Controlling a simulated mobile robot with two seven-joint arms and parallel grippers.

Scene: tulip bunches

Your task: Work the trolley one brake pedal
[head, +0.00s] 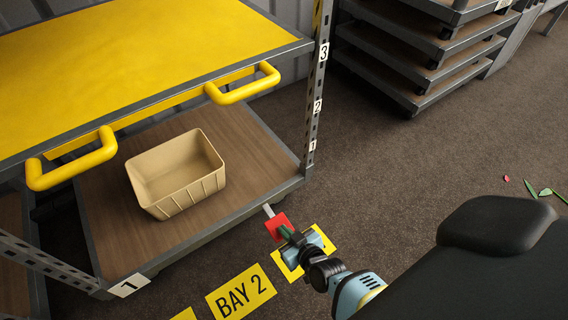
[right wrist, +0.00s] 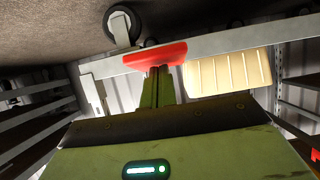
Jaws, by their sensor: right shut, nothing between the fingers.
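Trolley one, with a "1" label (head: 128,285) on its lower frame, stands at the left of the head view. Its red brake pedal (head: 274,224) sticks out on a grey metal bar at the near right corner. The pedal also shows in the right wrist view (right wrist: 155,56). My right gripper (head: 286,233) is shut and empty, its tips at the pedal. In the right wrist view its green fingers (right wrist: 156,86) reach up to the pedal's edge; I cannot tell whether they press on it. My left gripper is not in view.
A beige bin (head: 168,192) sits on the trolley's brown lower deck (head: 102,205). Yellow handles (head: 245,84) stick out above it. A "BAY 2" sign (head: 240,292) is on the floor. A caster wheel (right wrist: 121,26) is near the pedal. Stacked grey platforms (head: 415,65) stand behind; carpet between is open.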

